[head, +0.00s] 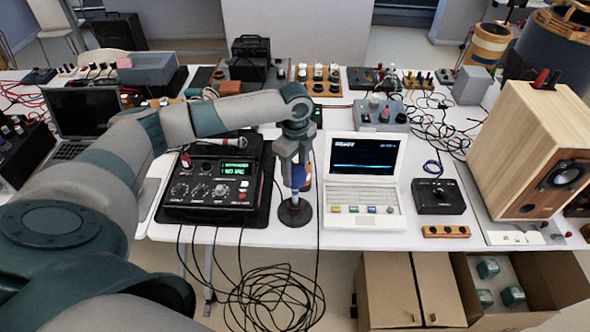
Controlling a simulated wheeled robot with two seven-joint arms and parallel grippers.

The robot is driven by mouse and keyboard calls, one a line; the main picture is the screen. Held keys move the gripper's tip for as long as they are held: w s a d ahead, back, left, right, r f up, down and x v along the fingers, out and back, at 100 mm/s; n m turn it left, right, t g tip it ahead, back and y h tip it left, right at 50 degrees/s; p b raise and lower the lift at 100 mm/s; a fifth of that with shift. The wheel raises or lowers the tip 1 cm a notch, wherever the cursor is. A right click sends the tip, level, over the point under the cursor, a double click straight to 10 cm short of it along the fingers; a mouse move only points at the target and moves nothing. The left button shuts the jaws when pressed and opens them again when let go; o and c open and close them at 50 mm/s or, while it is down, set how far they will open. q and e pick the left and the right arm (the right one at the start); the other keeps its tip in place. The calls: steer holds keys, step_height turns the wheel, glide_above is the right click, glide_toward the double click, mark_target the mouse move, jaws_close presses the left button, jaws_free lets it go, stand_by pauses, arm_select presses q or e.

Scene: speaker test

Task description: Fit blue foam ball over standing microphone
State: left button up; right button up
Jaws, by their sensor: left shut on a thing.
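My left gripper (297,180) points down at the front middle of the table, just left of the white laptop. It is shut on the blue foam ball (299,174), of which only a small blue part shows between the fingers. The standing microphone is directly below, with its round dark base (295,212) on the table and a short upright part above it. The microphone's top is hidden by the gripper and ball. I cannot tell whether the ball is around the microphone or just above it. My right gripper is not in view.
A black mixer box (212,190) with a green display stands close on the left. The white laptop (363,182) is close on the right, then a black box (438,196) and a wooden speaker (530,150). Cables hang off the front edge.

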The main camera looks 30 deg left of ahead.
arm_select(q)
steer(key=o, duration=1.1)
steer(key=shift+r+b, duration=0.35)
steer(key=shift+r, duration=0.55)
step_height(320, 180, up, 16)
steer(key=b, duration=0.3)
steer(key=shift+f+b, duration=0.2)
steer(key=shift+b, duration=0.2)
